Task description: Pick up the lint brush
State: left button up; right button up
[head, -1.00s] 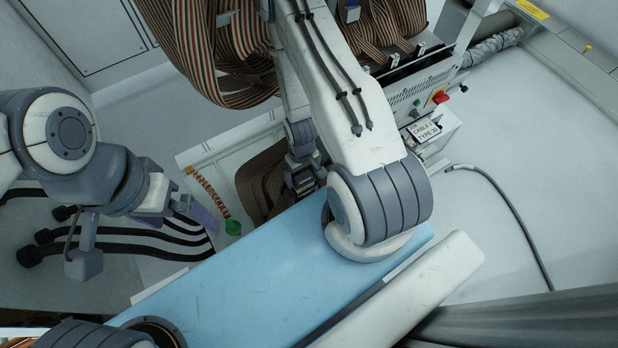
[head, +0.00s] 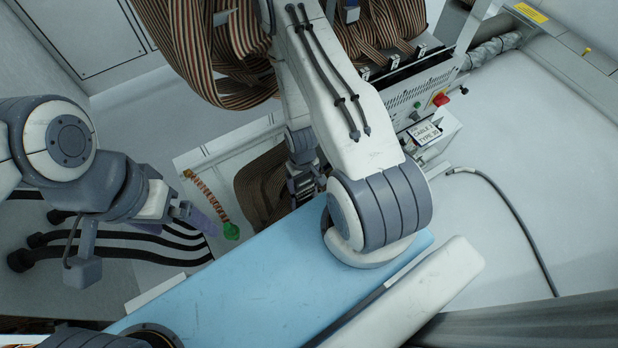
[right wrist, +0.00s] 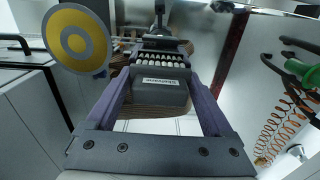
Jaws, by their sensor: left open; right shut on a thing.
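In the right wrist view, the purple fingers of my right gripper (right wrist: 160,100) are on either side of a dark block with a pale label and rows of pale tufts (right wrist: 160,85). It looks like the lint brush, and the gripper is shut on it. In the head view my right gripper (head: 305,182) points down beside striped ribbon cable, and the brush cannot be made out there. My left gripper (head: 208,215) is open on the left, near the orange coil, with no brush seen at it.
An orange coiled cord (head: 207,196) with a green end (head: 231,231) hangs between my grippers. Striped ribbon cables (head: 215,60) fill the top. A labelled unit (head: 425,132) with a red knob (head: 440,99) stands at right. A yellow-grey disc (right wrist: 75,40) is left of the brush.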

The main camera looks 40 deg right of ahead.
aim_at(304, 178)
notch_tip(304, 178, up, 4)
jog(key=shift+s+d+r+p, duration=0.1)
jog(key=shift+s+r+p, duration=0.1)
jog(key=shift+p, duration=0.9)
jog(key=s+d+r+p, duration=0.3)
jog(key=s+d+r, duration=0.2)
jog(key=s, duration=0.4)
jog(key=shift+s+d+r, duration=0.35)
jog(key=shift+r, duration=0.15)
